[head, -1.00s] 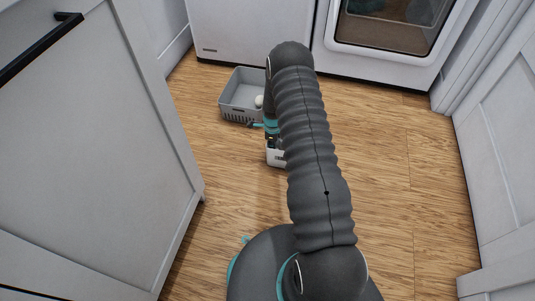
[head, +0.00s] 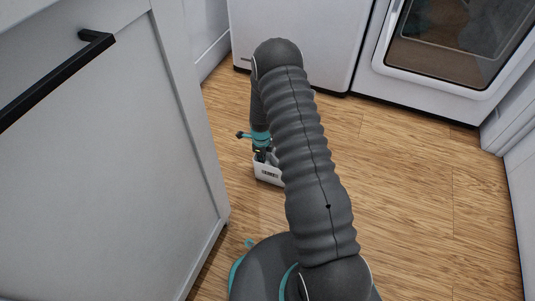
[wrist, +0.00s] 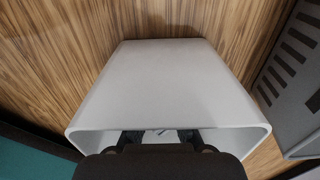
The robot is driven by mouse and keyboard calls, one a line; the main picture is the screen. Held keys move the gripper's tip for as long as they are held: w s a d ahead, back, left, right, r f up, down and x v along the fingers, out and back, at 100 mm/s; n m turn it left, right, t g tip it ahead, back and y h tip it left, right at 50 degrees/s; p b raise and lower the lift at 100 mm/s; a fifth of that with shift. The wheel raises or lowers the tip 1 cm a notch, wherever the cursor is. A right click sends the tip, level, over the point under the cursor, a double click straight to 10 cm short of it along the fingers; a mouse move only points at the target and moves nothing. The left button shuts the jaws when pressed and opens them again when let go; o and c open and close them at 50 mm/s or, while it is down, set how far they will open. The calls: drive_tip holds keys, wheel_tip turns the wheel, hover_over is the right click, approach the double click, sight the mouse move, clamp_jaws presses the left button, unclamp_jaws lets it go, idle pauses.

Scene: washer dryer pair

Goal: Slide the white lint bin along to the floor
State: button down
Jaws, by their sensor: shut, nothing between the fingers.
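The white lint bin (head: 267,173) is low at the wood floor in the head view, left of my arm and partly hidden by it. In the wrist view its broad pale wall (wrist: 165,85) fills the middle, with the rounded rim nearest the camera. My gripper (head: 262,153) is right at the top of the bin. In the wrist view my gripper (wrist: 160,137) is shut, with its dark fingertips at the rim opening and partly hidden. I cannot tell whether they touch the bin.
A grey slotted basket (wrist: 294,75) is close at the bin's right in the wrist view. A white cabinet (head: 110,160) with a black handle stands at left. White appliances (head: 300,30) stand at the back. The floor (head: 410,190) at right is clear.

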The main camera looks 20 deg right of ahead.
drive_tip(key=shift+w+a+r, duration=0.1)
drive_tip(key=shift+a, duration=0.2)
drive_tip(key=shift+r, duration=0.3)
wheel_tip(320, 180, up, 9)
drive_tip(key=p, duration=0.5)
drive_tip(key=shift+r, duration=0.15)
drive_tip(key=shift+d, duration=0.1)
